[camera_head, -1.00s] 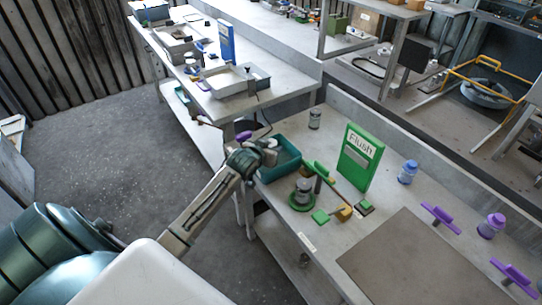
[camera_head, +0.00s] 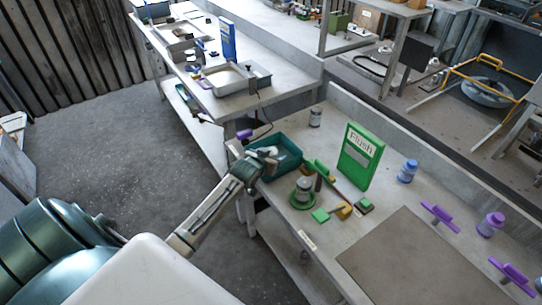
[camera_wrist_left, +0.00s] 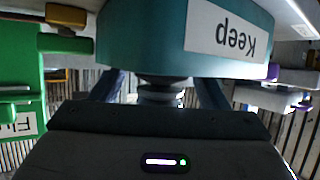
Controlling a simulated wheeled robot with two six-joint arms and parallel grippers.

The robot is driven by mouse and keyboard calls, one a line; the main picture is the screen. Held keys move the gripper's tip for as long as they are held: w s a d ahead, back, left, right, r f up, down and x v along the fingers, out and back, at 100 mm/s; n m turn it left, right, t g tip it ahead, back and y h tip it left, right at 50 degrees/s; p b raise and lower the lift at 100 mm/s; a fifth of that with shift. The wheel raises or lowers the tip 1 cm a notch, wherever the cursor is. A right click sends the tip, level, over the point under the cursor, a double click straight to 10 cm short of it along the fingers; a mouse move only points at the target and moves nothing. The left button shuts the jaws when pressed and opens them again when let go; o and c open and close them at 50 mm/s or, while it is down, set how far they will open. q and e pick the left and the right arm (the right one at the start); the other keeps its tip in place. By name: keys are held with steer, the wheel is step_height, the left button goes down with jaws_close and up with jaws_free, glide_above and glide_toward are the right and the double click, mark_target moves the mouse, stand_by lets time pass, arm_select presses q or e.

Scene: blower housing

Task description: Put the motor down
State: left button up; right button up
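The teal bin (camera_head: 290,172) stands on the near bench's left end. Its wall (camera_wrist_left: 150,35), labelled "Keep", appears upside down in the left wrist view. My left gripper (camera_head: 268,154) is at the bin's left side, its front end reaching over the bin. In the left wrist view two dark fingers stand apart, with a grey, layered round part (camera_wrist_left: 163,90) between them. This may be the motor; I cannot be sure. The bin wall hides the fingertips, so I cannot see whether they grip it. My right gripper is not in view.
A grey cylinder on a green round base (camera_head: 303,192), green and yellow blocks, and a green "Flush" panel (camera_head: 360,157) stand right of the bin. A small grey jar (camera_head: 315,117) stands behind. The brown mat (camera_head: 415,265) is clear.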

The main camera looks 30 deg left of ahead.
arm_select(q)
steer(key=shift+r, duration=0.1)
steer(key=b+v, duration=0.2)
steer(key=v, duration=1)
steer(key=shift+s, duration=0.1)
